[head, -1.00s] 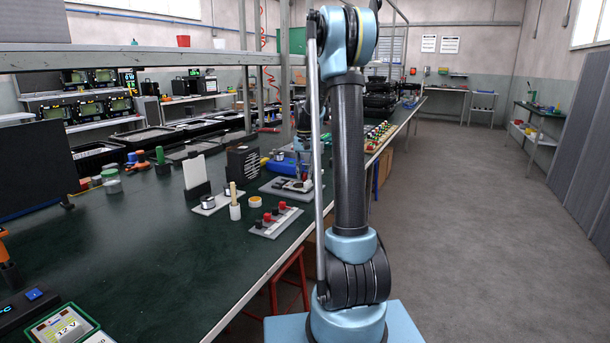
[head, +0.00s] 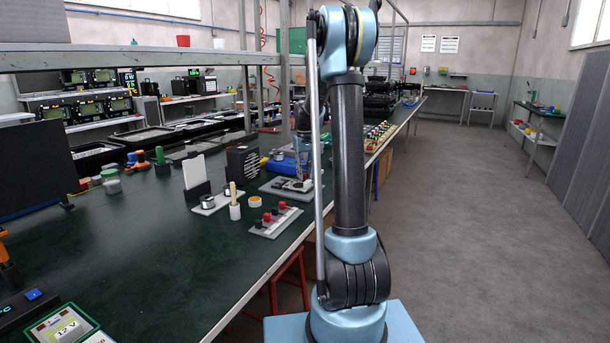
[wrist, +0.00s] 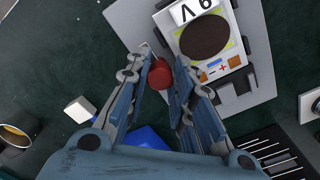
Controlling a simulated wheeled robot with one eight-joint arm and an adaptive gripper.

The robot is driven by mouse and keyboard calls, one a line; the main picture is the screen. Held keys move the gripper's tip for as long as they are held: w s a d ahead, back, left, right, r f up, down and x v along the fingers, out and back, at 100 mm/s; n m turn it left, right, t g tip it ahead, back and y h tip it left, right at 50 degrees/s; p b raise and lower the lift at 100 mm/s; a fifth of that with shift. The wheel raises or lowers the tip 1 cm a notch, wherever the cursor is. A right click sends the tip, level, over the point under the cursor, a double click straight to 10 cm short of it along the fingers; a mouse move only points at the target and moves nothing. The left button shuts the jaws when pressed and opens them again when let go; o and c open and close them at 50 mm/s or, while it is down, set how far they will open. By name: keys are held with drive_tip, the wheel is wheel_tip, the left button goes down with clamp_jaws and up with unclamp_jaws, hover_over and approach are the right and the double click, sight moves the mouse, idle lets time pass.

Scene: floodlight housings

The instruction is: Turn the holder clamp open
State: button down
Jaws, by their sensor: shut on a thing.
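The holder is a grey plate (wrist: 131,20) on the dark green bench in the wrist view. A white unit (wrist: 233,50) with a dark oval face, plus and minus marks and a "9 V" label sits on it. A red clamp knob (wrist: 161,77) stands beside the unit, near the plate's edge. My gripper (wrist: 164,60) has a finger on each side of the red knob and is shut on it. The knob's underside and the clamp mechanism are hidden. In the head view the holder plate (head: 271,187) is small, and my arm column partly covers it.
In the head view, a plate with red and black terminals (head: 276,222) stands nearer on the bench. In the wrist view, a black slotted part (wrist: 275,150) lies at lower right.

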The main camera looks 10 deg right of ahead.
sight(305, 174)
drive_tip(key=shift+s, duration=0.1)
drive_tip(key=c, duration=1.4)
unclamp_jaws()
drive_tip(key=shift+o, duration=0.2)
drive_tip(key=shift+r, duration=0.1)
wheel_tip(305, 174, up, 12)
